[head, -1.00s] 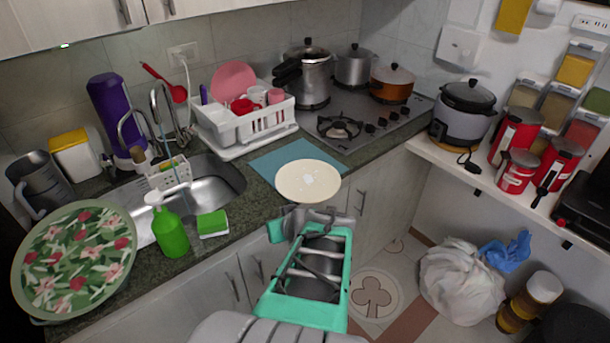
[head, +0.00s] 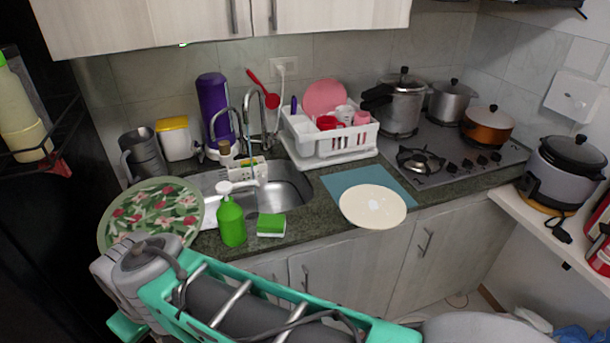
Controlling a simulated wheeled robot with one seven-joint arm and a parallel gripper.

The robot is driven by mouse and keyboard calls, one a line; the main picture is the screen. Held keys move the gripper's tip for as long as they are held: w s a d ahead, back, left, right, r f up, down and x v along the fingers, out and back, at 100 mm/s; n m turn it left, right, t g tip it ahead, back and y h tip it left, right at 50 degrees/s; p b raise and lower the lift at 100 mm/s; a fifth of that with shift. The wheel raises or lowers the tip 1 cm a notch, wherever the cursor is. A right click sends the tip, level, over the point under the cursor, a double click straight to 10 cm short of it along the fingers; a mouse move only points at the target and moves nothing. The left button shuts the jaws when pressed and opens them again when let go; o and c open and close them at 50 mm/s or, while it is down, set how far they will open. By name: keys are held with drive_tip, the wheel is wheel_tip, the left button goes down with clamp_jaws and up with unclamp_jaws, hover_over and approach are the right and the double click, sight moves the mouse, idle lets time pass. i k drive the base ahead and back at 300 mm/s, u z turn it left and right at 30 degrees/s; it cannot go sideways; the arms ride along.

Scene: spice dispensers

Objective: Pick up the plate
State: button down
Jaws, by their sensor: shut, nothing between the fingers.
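A round cream plate (head: 373,207) with a small pale mark in its middle lies at the counter's front edge, partly over a blue mat (head: 352,181). Its near rim reaches past the counter's edge. A pink plate (head: 325,97) stands upright in the white dish rack. My arm crosses the bottom of the head view, with its grey wrist joint at the lower left, in front of the floral tray and well left of the cream plate. My gripper's fingers do not show.
A floral tray (head: 152,214), green soap bottle (head: 231,220) and sponge (head: 271,225) are left of the plate by the sink (head: 284,189). The dish rack (head: 340,141) stands behind, and the stove (head: 452,163) is to the right. Cabinets hang above.

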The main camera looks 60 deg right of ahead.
sight(371, 207)
drive_tip(key=u, duration=2.2)
drive_tip(key=k, duration=1.4)
drive_tip(key=z, duration=0.95)
